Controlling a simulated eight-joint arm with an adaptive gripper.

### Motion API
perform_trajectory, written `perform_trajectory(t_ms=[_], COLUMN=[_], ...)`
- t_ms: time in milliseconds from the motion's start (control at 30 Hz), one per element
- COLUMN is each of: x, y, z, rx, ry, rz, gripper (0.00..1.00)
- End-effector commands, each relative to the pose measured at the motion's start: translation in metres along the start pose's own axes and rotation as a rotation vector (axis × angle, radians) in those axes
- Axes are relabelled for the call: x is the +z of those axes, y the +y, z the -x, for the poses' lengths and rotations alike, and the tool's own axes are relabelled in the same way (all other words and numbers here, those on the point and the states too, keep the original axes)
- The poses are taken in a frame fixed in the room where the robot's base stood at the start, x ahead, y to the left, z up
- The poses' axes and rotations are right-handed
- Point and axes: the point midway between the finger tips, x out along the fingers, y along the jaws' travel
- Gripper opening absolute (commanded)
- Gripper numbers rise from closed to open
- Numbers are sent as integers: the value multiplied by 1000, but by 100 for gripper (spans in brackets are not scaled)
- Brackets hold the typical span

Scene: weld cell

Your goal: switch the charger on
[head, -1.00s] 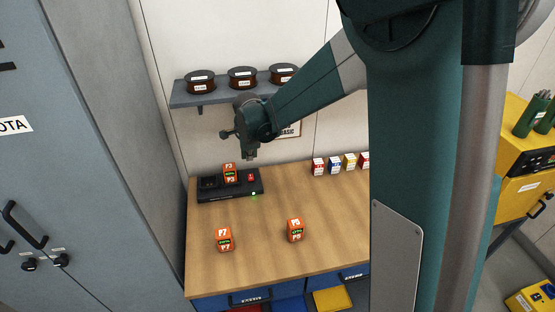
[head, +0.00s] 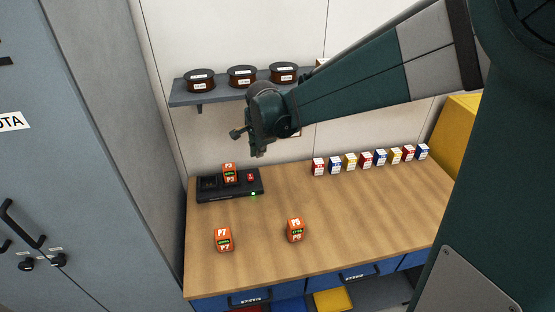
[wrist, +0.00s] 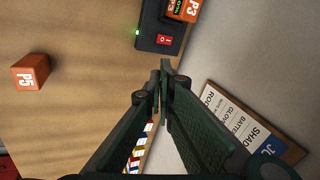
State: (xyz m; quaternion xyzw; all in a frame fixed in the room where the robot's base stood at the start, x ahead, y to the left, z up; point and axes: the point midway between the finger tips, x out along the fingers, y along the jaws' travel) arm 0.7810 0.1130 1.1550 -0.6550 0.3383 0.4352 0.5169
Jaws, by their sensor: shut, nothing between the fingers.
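The black charger (head: 215,192) sits at the back left of the wooden bench. A green light glows at its front right corner. Its red rocker switch (head: 251,177) is on the right part of its top; the switch also shows in the wrist view (wrist: 163,41). Orange battery P3 (head: 230,173) stands in the charger, left of the switch; a slot further left looks empty. My gripper (head: 258,153) is shut and empty, above the bench and near the charger's right end. In the wrist view the closed fingertips (wrist: 165,66) appear just below the switch, apart from it.
Orange batteries P7 (head: 224,239) and P5 (head: 295,230) stand on the bench in front. Several small boxes (head: 366,159) line the back right. A shelf (head: 215,98) with three dark spools is above the charger. A grey cabinet (head: 75,150) stands left. The bench's middle is clear.

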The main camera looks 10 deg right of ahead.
Motion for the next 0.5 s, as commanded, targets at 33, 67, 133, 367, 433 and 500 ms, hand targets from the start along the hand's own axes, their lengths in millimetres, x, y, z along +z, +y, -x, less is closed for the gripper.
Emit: perform_trajectory(t_ms=[33, 67, 133, 367, 433, 500], x=[-1, -2, -4, -9, -10, -12], y=[4, 5, 8, 21, 25, 29], z=[3, 5, 10, 24, 29, 33], rx=[-2, -3, -7, -17, -20, -22], ry=[0, 0, 1, 3, 3, 4], rz=[11, 20, 39, 102, 121, 140], gripper=[0, 0, 0, 0, 0, 0])
